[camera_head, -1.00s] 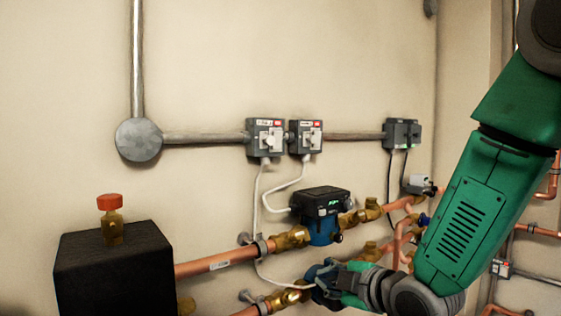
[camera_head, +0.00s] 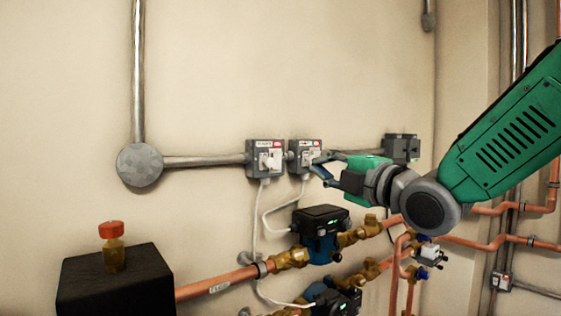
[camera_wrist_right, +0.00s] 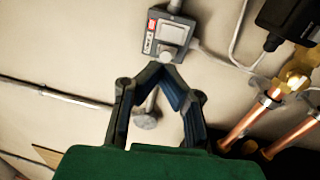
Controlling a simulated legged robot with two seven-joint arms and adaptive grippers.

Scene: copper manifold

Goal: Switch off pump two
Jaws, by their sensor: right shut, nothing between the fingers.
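Two grey switch boxes hang side by side on the wall, the left one (camera_head: 265,158) and the right one (camera_head: 305,148). Each has a pale rotary knob and a red-marked label too small to read. My right gripper (camera_head: 316,170) is shut and empty in front of the right box's lower right part, close to its knob. In the right wrist view its fingertips (camera_wrist_right: 169,68) meet just below a switch box (camera_wrist_right: 168,38) and its knob. Whether they touch the knob I cannot tell. Two black-and-blue pumps, an upper one (camera_head: 320,232) and a lower one (camera_head: 333,303), sit on the pipes. My left gripper is not in view.
A conduit (camera_head: 205,161) runs from a round junction box (camera_head: 139,166) to the switches. White cables hang below the switches. Copper pipes and a black block (camera_head: 117,284) are lower.

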